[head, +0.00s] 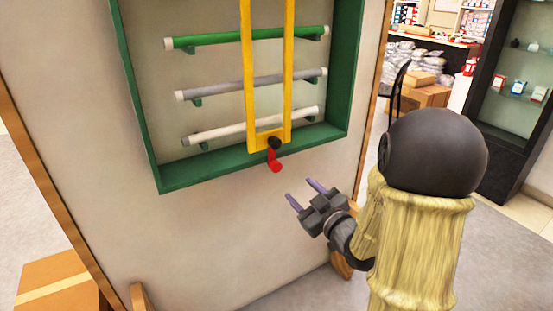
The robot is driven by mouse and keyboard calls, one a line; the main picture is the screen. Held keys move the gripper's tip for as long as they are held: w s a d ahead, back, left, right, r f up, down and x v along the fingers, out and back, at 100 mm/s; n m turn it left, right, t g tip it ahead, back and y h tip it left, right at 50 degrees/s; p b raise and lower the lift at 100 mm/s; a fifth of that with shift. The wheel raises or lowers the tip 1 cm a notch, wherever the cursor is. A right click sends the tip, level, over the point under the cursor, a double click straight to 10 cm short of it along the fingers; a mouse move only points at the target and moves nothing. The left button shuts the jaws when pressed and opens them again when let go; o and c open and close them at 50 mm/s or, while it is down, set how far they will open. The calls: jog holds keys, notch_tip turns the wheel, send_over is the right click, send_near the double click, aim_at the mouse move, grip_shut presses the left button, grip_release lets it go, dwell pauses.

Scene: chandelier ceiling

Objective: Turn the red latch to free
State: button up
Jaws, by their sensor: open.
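The red latch (275,161) hangs from a black round pivot (274,143) at the bottom of a yellow frame (252,85). Its red end points down, just below the bottom edge of the green box frame (215,168). My gripper (305,192) is below and to the right of the latch, apart from it. Its two purple fingers are spread and nothing is between them.
Green, grey and white bars (245,36) run across inside the green frame, behind the yellow one. The pale panel (80,90) below the box is bare. A cardboard box (62,285) stands at lower left. Shelves and a chair are behind at right.

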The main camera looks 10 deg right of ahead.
aim_at(278, 170)
jog(key=p+x, duration=0.2)
jog(key=x, duration=1.1)
jog(key=shift+w+f, duration=0.1)
jog(key=shift+w, duration=0.15)
jog(key=shift+d, duration=0.15)
jog(key=shift+a, duration=0.35)
jog(key=shift+c, duration=1.4)
jog(key=shift+f, duration=0.1)
jog(key=c, duration=0.7)
